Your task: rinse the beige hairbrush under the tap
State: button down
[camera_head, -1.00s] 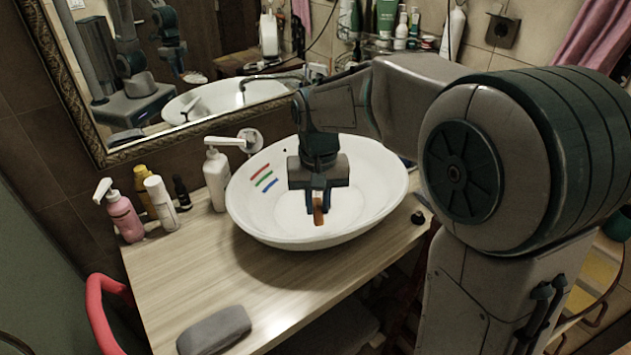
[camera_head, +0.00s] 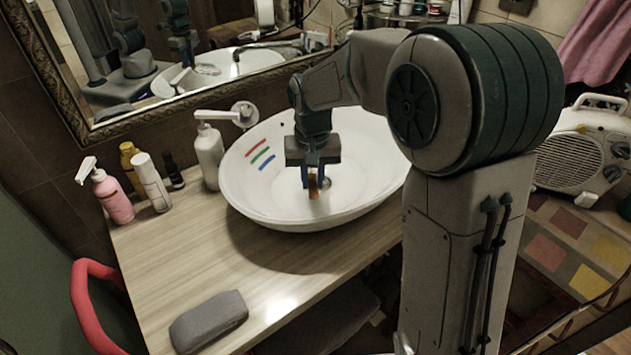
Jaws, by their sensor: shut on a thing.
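My gripper (camera_head: 314,187) points down inside the white basin (camera_head: 235,190), above the bowl's floor near the drain. Its fingers are shut on a small orange-brown piece (camera_head: 313,186), which shows between the fingertips. This may be part of the hairbrush; its full shape is hidden by the fingers, and no bristles can be made out. The spout of the tap is not clear in direct view, as my arm covers the back of the basin. A curved metal spout shows in the mirror (camera_head: 262,46). I cannot tell whether water runs.
A pink spray bottle (camera_head: 114,200) and several small bottles stand farther left. A grey case (camera_head: 208,321) lies at the counter's front. The wooden counter (camera_head: 180,255) between is clear.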

jog(key=shift+w+a+f+p, duration=0.35)
jog(key=shift+w+p, duration=0.1)
jog(key=shift+w, duration=1.25)
jog(key=shift+w+a+f+p, duration=0.3)
jog(key=shift+w+p, duration=0.2)
jog(key=shift+w, duration=1.25)
jog(key=shift+w+a+f+p, duration=0.35)
jog(key=shift+w+p, duration=0.1)
jog(key=shift+w, duration=1.25)
jog(key=shift+d, duration=0.15)
jog(key=shift+w+d, duration=0.1)
jog(key=shift+d, duration=0.35)
jog(key=shift+a, duration=0.2)
jog(key=shift+a, duration=0.45)
jog(key=shift+d, duration=0.15)
jog(key=shift+d, duration=0.5)
